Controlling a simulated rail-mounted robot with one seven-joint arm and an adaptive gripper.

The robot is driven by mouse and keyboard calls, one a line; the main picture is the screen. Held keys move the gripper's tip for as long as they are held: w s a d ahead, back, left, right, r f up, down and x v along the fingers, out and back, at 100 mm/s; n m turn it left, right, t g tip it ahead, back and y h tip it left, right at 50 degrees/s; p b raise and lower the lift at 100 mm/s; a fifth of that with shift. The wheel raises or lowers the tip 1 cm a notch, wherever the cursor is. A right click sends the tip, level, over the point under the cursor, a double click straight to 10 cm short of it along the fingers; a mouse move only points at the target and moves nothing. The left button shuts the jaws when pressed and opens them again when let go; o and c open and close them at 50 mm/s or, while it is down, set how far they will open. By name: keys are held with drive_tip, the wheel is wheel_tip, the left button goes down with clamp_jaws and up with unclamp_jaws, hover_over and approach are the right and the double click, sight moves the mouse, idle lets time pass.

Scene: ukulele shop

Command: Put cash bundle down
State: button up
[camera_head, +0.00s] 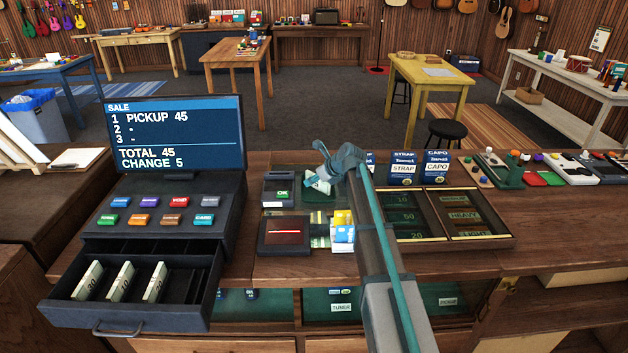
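My gripper (322,174) is over the dark green mat (318,194) on the counter, partly hidden by my own arm. A small pale cash bundle (319,185) is tilted at its fingertips. The gripper looks shut on it, low over the mat; whether the bundle touches the mat is unclear. Three more pale bundles (124,281) stand in the left part of the open cash drawer (140,312); the right part of the drawer looks empty.
The register screen (175,132) reads TOTAL 45, CHANGE 5. A divided tray (417,214) and strap and capo boxes (436,167) are to the right.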

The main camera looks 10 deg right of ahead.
drive_tip(key=shift+r, duration=0.15)
drive_tip(key=b+v, duration=0.2)
drive_tip(key=v, duration=1)
drive_tip(key=shift+a, duration=0.1)
